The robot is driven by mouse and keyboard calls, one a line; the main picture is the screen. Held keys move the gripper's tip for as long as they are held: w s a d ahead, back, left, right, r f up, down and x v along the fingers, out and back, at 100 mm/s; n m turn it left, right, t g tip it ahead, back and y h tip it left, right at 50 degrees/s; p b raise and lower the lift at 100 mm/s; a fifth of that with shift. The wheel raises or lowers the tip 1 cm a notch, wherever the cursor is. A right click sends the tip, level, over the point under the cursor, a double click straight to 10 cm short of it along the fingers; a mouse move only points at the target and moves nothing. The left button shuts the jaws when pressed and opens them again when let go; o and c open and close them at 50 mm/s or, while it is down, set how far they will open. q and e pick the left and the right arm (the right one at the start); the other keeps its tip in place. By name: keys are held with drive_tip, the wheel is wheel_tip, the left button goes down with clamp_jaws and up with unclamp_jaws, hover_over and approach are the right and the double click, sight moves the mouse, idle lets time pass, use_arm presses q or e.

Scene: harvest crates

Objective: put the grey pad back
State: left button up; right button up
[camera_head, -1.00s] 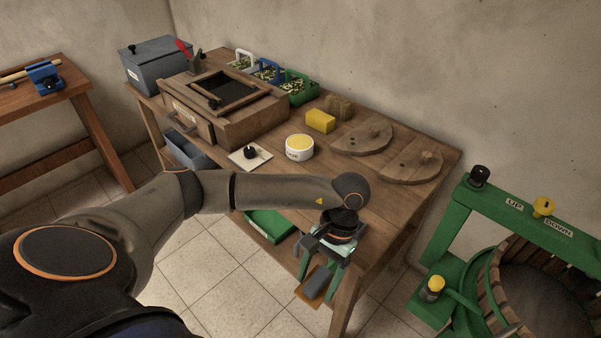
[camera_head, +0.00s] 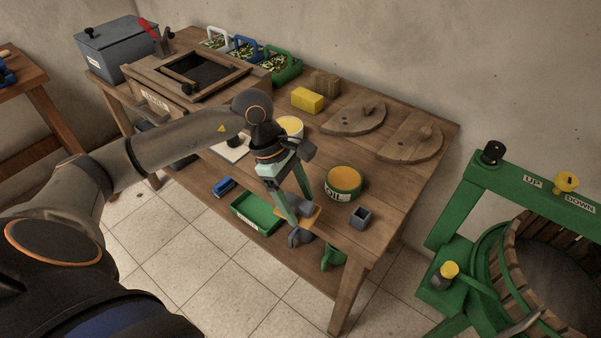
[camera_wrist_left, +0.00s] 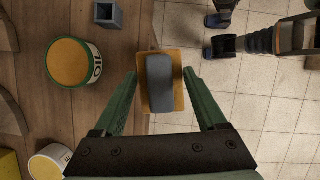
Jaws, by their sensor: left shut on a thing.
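The grey pad (camera_wrist_left: 160,83) is a dark rounded block on a tan wooden backing (camera_wrist_left: 175,109), seen between the fingers in the left wrist view. My left gripper (camera_wrist_left: 160,86) is shut on it, one green finger on each side. In the head view my left gripper (camera_head: 293,218) points down at the table's front edge. The pad (camera_head: 299,238) hangs there, over or just past the edge, with the floor showing beneath; its exact height is hard to tell. My right gripper is not seen in the head view.
A green-banded oil tin (camera_head: 343,186) and a small open grey box (camera_head: 362,217) stand on the table (camera_head: 395,205) right of the gripper. A white tub (camera_head: 290,127) stands behind my wrist. A green tray (camera_head: 257,217) lies below. The green press (camera_head: 450,225) stands right.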

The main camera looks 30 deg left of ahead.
use_arm(q)
drive_tip(key=w+a+r+n+t+y, duration=0.1)
drive_tip(key=n, duration=0.3)
drive_tip(key=a+r+n+t+b, duration=0.1)
drive_tip(key=r+n, duration=0.1)
drive_tip(key=n, duration=0.2)
drive_tip(key=w+a+r+n+t+y+b, duration=0.1)
drive_tip(key=a+n, duration=0.1)
drive_tip(key=n, duration=0.1)
drive_tip(key=shift+w+r+n+t+y, duration=0.2)
drive_tip(key=shift+w+n+t+y, duration=0.1)
drive_tip(key=shift+n+t, duration=0.1)
drive_tip(key=n, duration=0.1)
drive_tip(key=a+r+n+y+b, duration=0.1)
drive_tip(key=n, duration=0.1)
drive_tip(key=shift+w+a+r, duration=0.1)
drive_tip(key=shift+w+r, duration=0.05)
drive_tip(key=shift+r, duration=0.1)
